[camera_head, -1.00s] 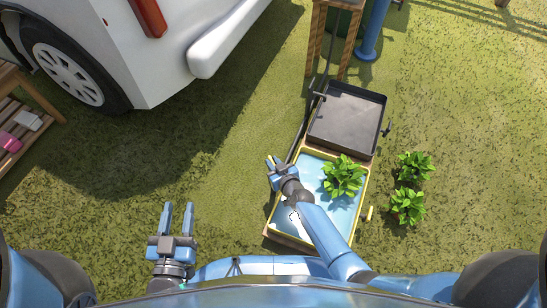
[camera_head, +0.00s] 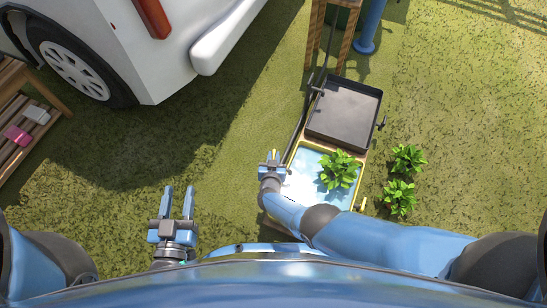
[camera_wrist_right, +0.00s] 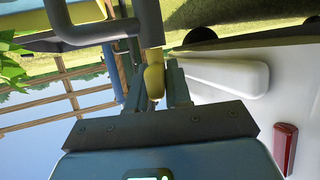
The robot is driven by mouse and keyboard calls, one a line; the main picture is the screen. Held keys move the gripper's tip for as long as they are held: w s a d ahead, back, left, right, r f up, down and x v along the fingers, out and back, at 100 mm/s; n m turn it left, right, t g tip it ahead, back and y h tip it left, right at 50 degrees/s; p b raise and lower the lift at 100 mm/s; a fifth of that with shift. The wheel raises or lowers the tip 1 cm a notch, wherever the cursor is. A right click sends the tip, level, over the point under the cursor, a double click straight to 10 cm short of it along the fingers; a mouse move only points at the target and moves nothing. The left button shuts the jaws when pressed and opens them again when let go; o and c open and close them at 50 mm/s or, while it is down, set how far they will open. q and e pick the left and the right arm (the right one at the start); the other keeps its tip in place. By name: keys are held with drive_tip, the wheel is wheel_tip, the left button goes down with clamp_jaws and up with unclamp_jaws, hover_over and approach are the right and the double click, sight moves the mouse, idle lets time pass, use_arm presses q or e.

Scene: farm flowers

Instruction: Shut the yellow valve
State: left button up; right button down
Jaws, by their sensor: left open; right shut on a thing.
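The yellow valve (camera_wrist_right: 154,80) is a rounded yellow handle below a yellow stem in the right wrist view. It sits between the two fingers of my right gripper (camera_wrist_right: 158,84), which is shut on it. In the head view, my right gripper (camera_head: 273,156) is at the left side of the yellow-rimmed water tray (camera_head: 357,182), beside the dark pipe; only a small yellow bit shows between its fingers. My left gripper (camera_head: 177,201) is open and empty above the grass at lower left.
A dark tray (camera_head: 343,113) adjoins the water tray. A leafy plant (camera_head: 339,169) stands in the water, with two more plants (camera_head: 402,176) on the grass at right. A yellow handle (camera_head: 362,204) sticks out at the water tray's right side. A white vehicle (camera_head: 150,60) stands upper left.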

drive_tip(key=shift+m+g+h+b, duration=0.4)
drive_tip(key=shift+m+h+b, duration=1.05)
drive_tip(key=shift+m+h, duration=0.6)
drive_tip(key=c, duration=1.1)
unclamp_jaws()
drive_tip(key=shift+s, duration=0.1)
drive_tip(key=shift+c, duration=0.2)
drive_tip(key=shift+s+a+r, duration=0.1)
drive_tip(key=shift+s+a+r+p, duration=0.1)
drive_tip(key=shift+s+r+p, duration=0.1)
drive_tip(key=shift+p, duration=0.1)
drive_tip(key=p+v, duration=0.5)
drive_tip(key=v, duration=0.5)
drive_tip(key=shift+f, duration=0.1)
